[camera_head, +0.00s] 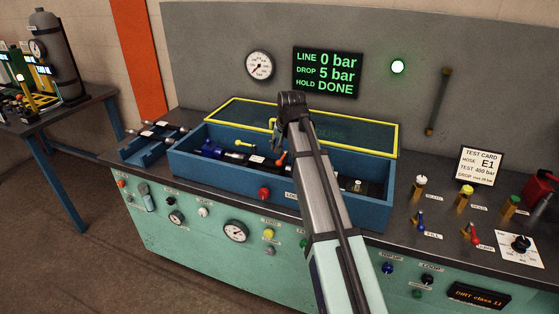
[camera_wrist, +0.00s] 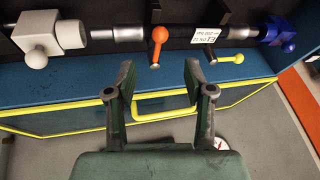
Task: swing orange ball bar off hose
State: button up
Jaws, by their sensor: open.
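The orange ball bar (camera_head: 281,158) sits at the black hose in the blue trough (camera_head: 196,165). In the wrist view the orange ball bar (camera_wrist: 157,45) has its ball over the hose (camera_wrist: 136,34) and its stem pointing toward the yellow-framed lid. My gripper (camera_wrist: 163,82) is open and empty, its two fingers apart below the bar in that view, not touching it. In the head view my gripper (camera_head: 279,128) is above the trough's back side. Its fingertips are partly hidden, and my arm covers part of the trough.
A yellow ball bar (camera_wrist: 232,58) lies beside a white tag (camera_wrist: 207,37). A white fitting (camera_wrist: 58,37) and a blue fitting (camera_wrist: 280,35) flank the hose. The yellow-framed lid (camera_head: 350,131) stands open behind the trough. The display (camera_head: 326,73) reads line 0 bar, hold done.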

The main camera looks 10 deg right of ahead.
aim_at(279, 162)
jog(key=p+x, duration=0.2)
jog(key=x, duration=0.8)
grip_shut()
